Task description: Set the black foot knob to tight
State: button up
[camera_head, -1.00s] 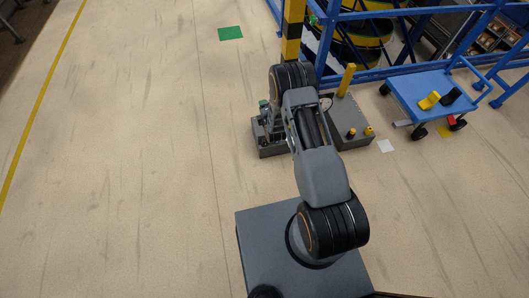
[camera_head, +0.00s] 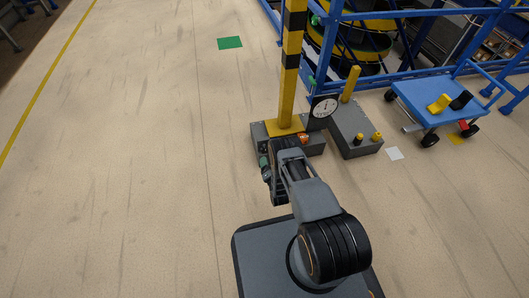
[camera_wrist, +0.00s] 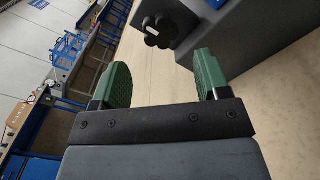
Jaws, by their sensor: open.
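The black foot knob (camera_wrist: 158,32) shows in the wrist view as a dark lobed knob with a small white mark. It sits on the side of a dark grey block (camera_wrist: 240,32). My gripper (camera_wrist: 161,62) has two green fingers spread apart with nothing between them. The knob lies beyond the fingertips, roughly in line with the gap, and looks apart from them. In the head view my gripper (camera_head: 265,165) is low beside the grey foot block (camera_head: 258,133) under the striped post; the knob cannot be made out there.
A yellow and black post (camera_head: 289,75) rises from the foot block. A round dial (camera_head: 325,107) stands beside it. A grey box (camera_head: 357,140) with yellow and black knobs is to the right. A blue cart (camera_head: 425,97) stands farther right. The floor on the left is clear.

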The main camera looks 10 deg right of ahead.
aim_at(265, 151)
jog(key=w+b, duration=0.2)
jog(key=w, duration=0.5)
jog(key=shift+f, duration=0.15)
jog(key=shift+w+b, duration=0.45)
jog(key=shift+w, duration=0.25)
jog(key=shift+c, duration=0.4)
